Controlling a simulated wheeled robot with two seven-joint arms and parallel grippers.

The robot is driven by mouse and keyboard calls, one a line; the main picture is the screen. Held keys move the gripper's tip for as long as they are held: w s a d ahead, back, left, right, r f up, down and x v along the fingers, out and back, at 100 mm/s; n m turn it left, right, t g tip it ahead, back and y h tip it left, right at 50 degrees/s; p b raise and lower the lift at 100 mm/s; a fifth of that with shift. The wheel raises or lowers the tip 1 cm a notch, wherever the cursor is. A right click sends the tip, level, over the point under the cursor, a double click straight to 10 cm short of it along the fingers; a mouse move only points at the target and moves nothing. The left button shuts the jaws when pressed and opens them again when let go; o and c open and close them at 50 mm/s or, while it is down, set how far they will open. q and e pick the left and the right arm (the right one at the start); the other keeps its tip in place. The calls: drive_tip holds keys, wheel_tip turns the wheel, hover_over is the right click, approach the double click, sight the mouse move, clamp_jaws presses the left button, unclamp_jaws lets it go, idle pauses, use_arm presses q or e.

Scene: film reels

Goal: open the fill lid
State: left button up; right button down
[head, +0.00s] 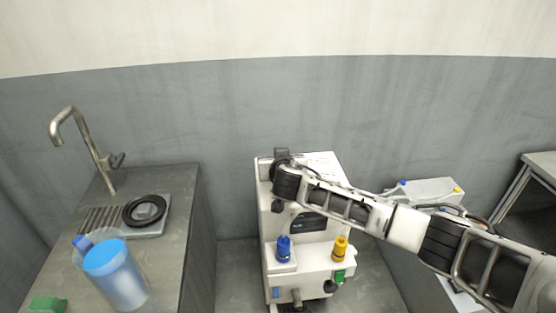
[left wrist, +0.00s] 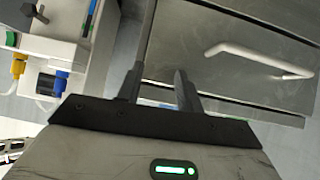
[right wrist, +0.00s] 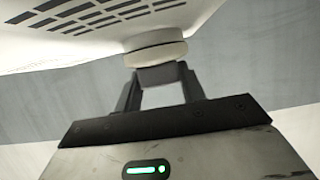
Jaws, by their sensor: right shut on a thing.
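The white machine (head: 267,225) stands in the middle of the head view, with blue and yellow fittings on its front. A pale round lid (right wrist: 155,53) shows on its vented top in the right wrist view, with a grey grip block (right wrist: 162,75) on it. My right gripper (right wrist: 158,82) is shut on this grey block. In the head view my right arm crosses the machine from the right, and its gripper (head: 281,155) is at the machine's top back left; the arm hides the lid there. My left gripper (left wrist: 157,85) is open and empty, and shows only in its wrist view.
A counter (head: 185,215) at the left holds a tap (head: 85,140), a black ring (head: 145,211) and a clear jug with blue contents (head: 115,275). A smaller white box (head: 430,190) stands at the right. A metal front with a bar handle (left wrist: 255,58) faces my left gripper.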

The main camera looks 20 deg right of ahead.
drive_tip(key=g, duration=0.1)
drive_tip(key=w+r+g, duration=0.1)
drive_tip(key=g, duration=0.1)
drive_tip(key=shift+w+r+y, duration=0.2)
drive_tip(key=shift+r+y, duration=0.1)
drive_tip(key=shift+w+d+r+g+y, duration=0.15)
drive_tip(key=shift+w+g, duration=0.1)
drive_tip(key=shift+g, duration=0.4)
drive_tip(key=shift+w+r+g+y, duration=0.1)
drive_tip(key=shift+w+r+g, duration=0.15)
drive_tip(key=shift+g, duration=0.45)
drive_tip(key=shift+w+d+r+g+y, duration=0.15)
drive_tip(key=shift+w+g, duration=0.15)
drive_tip(key=shift+g, duration=0.35)
drive_tip(key=shift+f, duration=0.1)
drive_tip(key=c, duration=0.8)
unclamp_jaws()
drive_tip(key=shift+c, duration=0.2)
drive_tip(key=b+v, duration=0.1)
drive_tip(key=v, duration=1.5)
drive_tip(key=shift+a, duration=0.1)
